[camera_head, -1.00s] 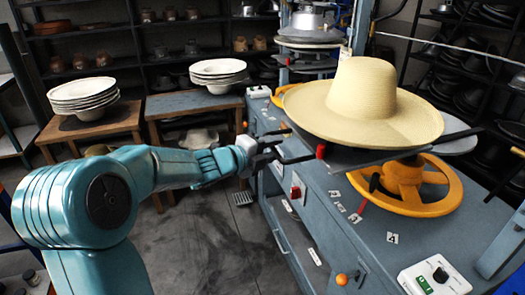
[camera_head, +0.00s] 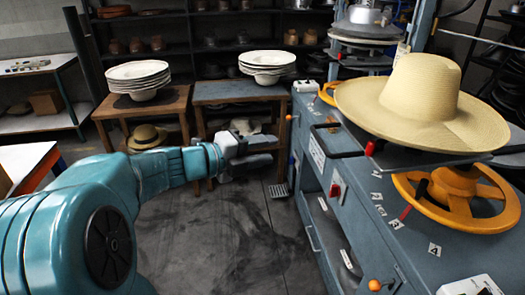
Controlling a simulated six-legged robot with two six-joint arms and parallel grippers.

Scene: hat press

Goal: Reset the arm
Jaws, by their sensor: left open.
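My left arm reaches in from the left, and its teal links fill the lower left. My left gripper (camera_head: 262,158) is open and empty, in front of the blue-topped table and left of the hat press (camera_head: 318,160). It is apart from the black handle (camera_head: 338,154) on the press edge. A wide-brimmed straw hat (camera_head: 425,95) sits on the press, above a yellow handwheel (camera_head: 462,200). My right gripper is not in view.
Stacks of white hats stand on a wooden table (camera_head: 112,109) and a blue-topped table (camera_head: 222,93). Dark shelves line the back wall. A red switch (camera_head: 337,188) is on the press side. The floor (camera_head: 230,240) between arm and press is clear.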

